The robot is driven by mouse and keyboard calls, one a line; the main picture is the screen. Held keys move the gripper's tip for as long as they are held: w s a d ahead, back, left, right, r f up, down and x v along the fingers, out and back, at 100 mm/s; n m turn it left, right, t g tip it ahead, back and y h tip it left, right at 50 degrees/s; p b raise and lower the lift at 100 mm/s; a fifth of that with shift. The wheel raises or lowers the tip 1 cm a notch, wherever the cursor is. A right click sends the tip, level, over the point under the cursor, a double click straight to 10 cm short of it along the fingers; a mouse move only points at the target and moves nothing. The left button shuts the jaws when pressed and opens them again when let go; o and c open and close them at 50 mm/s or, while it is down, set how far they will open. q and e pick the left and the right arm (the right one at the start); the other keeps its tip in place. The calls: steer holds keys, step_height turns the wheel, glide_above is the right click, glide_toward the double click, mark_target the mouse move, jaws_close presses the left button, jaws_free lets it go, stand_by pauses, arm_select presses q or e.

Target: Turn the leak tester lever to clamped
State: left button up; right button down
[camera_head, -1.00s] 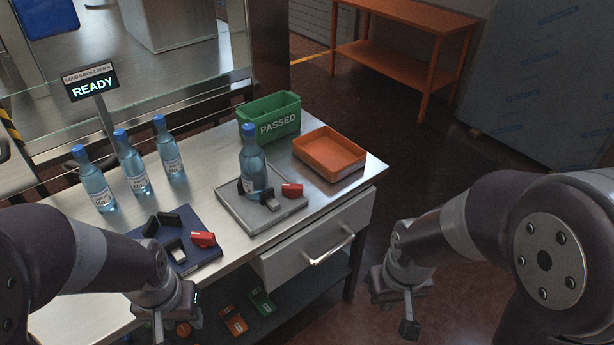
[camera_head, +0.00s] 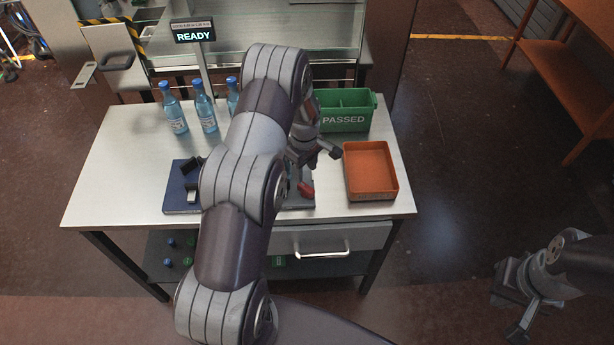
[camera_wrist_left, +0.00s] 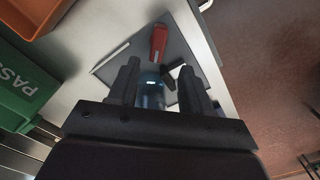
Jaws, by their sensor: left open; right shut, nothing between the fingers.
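The red lever (camera_head: 306,189) is at the front right of the grey fixture plate (camera_head: 299,205). In the left wrist view, the lever (camera_wrist_left: 158,42) lies just beyond my fingertips, beside a black clamp block (camera_wrist_left: 168,72) on the grey plate (camera_wrist_left: 118,66). A blue bottle (camera_wrist_left: 152,93) shows between the fingers; I cannot tell its depth. My left gripper (camera_head: 318,160) is open above the plate, apart from the lever; it also shows in the left wrist view (camera_wrist_left: 160,72). My arm hides most of this fixture in the head view. My right gripper (camera_head: 517,328) is shut and empty, away from the table.
A green PASSED bin (camera_head: 345,119) and an orange tray (camera_head: 372,195) stand at the table's right. Several blue bottles (camera_head: 173,108) stand at the back left under a READY sign (camera_head: 194,34). A blue fixture plate (camera_head: 180,199) lies left of my arm.

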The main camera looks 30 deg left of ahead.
mark_target(306, 187)
arm_select(q)
steer(key=f, duration=0.2)
steer(key=f+p, duration=0.1)
steer(key=f, duration=0.2)
steer(key=f+p, duration=0.1)
steer(key=f, duration=0.2)
steer(key=shift+w+d+f, duration=0.15)
steer(key=shift+w+f, duration=0.05)
steer(key=shift+w, duration=0.05)
steer(key=shift+s+f, duration=0.2)
steer(key=shift+f, duration=0.05)
steer(key=shift+w, duration=0.1)
jaws_close()
